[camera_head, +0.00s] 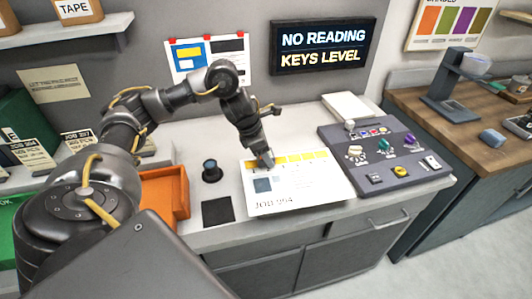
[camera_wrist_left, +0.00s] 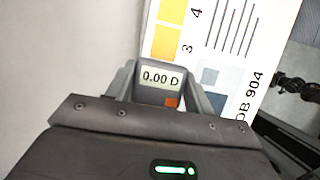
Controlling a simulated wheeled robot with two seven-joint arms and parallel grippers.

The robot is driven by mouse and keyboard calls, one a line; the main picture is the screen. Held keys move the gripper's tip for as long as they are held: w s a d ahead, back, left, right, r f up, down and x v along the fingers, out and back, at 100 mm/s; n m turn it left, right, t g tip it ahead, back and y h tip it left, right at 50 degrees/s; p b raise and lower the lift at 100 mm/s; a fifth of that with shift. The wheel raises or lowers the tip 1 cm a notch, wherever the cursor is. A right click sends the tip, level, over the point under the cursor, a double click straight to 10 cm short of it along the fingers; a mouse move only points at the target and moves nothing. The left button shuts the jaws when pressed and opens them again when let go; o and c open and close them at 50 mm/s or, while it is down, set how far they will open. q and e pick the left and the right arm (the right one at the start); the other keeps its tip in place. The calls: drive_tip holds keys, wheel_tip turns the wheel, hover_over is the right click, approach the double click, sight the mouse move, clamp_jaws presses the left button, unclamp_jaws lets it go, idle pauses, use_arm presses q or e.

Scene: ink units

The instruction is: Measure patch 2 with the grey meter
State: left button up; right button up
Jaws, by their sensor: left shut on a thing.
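My left gripper (camera_head: 262,150) is shut on the grey meter (camera_head: 266,160), over the left part of the yellow patch strip (camera_head: 300,158) on the JOB 904 sheet (camera_head: 310,188). In the left wrist view the meter (camera_wrist_left: 160,82) sits between the fingers, and its screen reads 0.00 D. Yellow patches numbered 3 (camera_wrist_left: 168,43) and 4 (camera_wrist_left: 174,12) show beyond it. The meter and gripper hide the strip below patch 3, so patch 2 is not visible there. I cannot tell whether the meter touches the sheet. My right gripper is in neither view.
A wall display (camera_head: 322,48) reads NO READING, KEYS LEVEL. A grey console (camera_head: 385,160) with coloured knobs stands right of the sheet. A dark round holder (camera_head: 211,172), a black square (camera_head: 217,211) and an orange tray (camera_head: 165,195) lie to the left.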

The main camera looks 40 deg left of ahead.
use_arm(q)
drive_tip(key=shift+w+d, duration=0.15)
idle(0.3)
drive_tip(key=shift+f, duration=0.2)
idle(0.8)
drive_tip(key=shift+r, duration=0.1)
drive_tip(key=shift+r+p, duration=1.4)
drive_tip(key=shift+r, duration=0.1)
drive_tip(key=shift+f, duration=0.1)
